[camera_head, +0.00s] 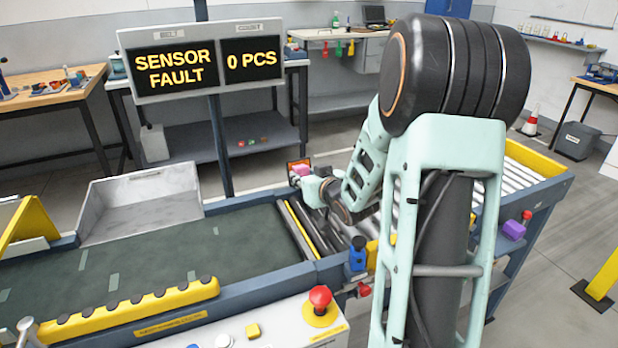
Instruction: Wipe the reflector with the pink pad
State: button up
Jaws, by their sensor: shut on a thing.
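The pink pad (302,169) is a small block at the far rail of the conveyor, in the middle of the camera view. My gripper (304,177) is shut on it; the fingers are small and partly hidden by the wrist. The reflector (291,163), a small orange-red square in a dark frame, stands right behind the pad at the far rail. The pad covers part of its face. The two look touching or very close, but I cannot tell which from this angle.
A blue sensor-like post (357,254) stands on the near rail. A grey bin (140,203) lies beyond the dark belt (200,255). A display (203,60) reads "SENSOR FAULT" and "0 PCS". A red button (320,298) is on the front panel. A purple block (513,229) sits at right.

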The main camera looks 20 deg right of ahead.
jog(key=shift+a+b, duration=0.6)
jog(key=shift+a, duration=1)
jog(key=shift+w+r+p, duration=0.1)
jog(key=shift+r+p, duration=0.2)
jog(key=shift+r, duration=0.1)
jog(key=shift+d+r+p, duration=0.1)
jog(key=shift+d+p, duration=1.15)
jog(key=shift+d, duration=1.9)
jog(key=shift+w+d, duration=0.1)
jog(key=shift+d, duration=0.35)
jog(key=shift+a, duration=0.1)
jog(key=shift+a+f+b, duration=0.15)
jog(key=shift+a+b, duration=0.5)
jog(key=shift+a, duration=0.7)
jog(key=shift+a+f+b, duration=0.1)
jog(key=shift+a+b, duration=0.5)
jog(key=shift+a, duration=0.75)
jog(key=shift+a+r+b, duration=0.15)
jog(key=shift+a+b, duration=0.2)
jog(key=shift+a, duration=0.4)
